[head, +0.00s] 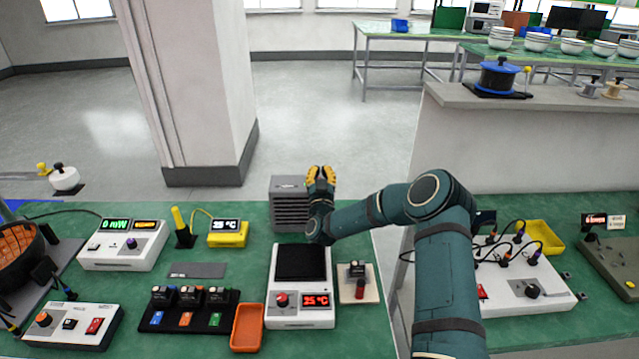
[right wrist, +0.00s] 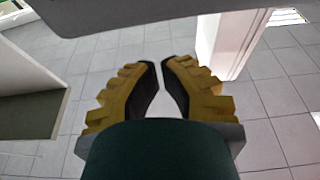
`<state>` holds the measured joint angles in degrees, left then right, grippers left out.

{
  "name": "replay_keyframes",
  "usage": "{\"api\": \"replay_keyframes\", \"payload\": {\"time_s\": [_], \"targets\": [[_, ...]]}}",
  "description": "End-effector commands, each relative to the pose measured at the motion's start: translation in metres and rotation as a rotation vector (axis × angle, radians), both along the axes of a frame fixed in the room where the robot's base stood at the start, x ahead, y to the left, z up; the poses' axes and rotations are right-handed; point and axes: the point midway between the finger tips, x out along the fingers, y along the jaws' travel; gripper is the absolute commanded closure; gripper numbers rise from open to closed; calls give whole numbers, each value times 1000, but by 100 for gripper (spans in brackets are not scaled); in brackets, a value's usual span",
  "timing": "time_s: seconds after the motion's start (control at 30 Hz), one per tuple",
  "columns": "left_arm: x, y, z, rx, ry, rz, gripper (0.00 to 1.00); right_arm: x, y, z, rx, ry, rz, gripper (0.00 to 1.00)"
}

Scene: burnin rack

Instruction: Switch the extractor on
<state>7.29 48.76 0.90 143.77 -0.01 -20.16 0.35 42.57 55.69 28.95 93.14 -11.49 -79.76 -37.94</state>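A grey slatted box (head: 291,207), which looks like the extractor, stands at the back edge of the green bench, behind a white unit with a dark top plate (head: 300,262). My right gripper (head: 320,172) is at the right side of the grey box, near its top, with its yellow fingers pointing away from me. In the right wrist view its fingertips (right wrist: 162,64) are drawn together with only a narrow gap and nothing between them. I cannot make out a switch on the box, and contact with it is unclear. My left gripper is not in view.
The white unit has a red knob (head: 282,299) and a red display. A small board with a red part (head: 358,284) lies right of it, near my right arm. An orange tray (head: 247,327) and a black module rack (head: 188,312) lie left. A pillar (head: 195,90) stands behind the bench.

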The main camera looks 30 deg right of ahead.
Motion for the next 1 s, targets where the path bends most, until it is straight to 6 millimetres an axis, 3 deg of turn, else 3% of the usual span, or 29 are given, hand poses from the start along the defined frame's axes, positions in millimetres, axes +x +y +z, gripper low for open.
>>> {"api": "replay_keyframes", "payload": {"time_s": [0.3, 0.5, 1.0], "targets": [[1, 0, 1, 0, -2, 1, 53, -49, 31, -28, 1, 2, 3, 100], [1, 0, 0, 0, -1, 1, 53, -69, 43, -39, 0, 0, 2, 100], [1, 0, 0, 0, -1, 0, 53, -76, 46, -42, -1, -1, 1, 100]]}}
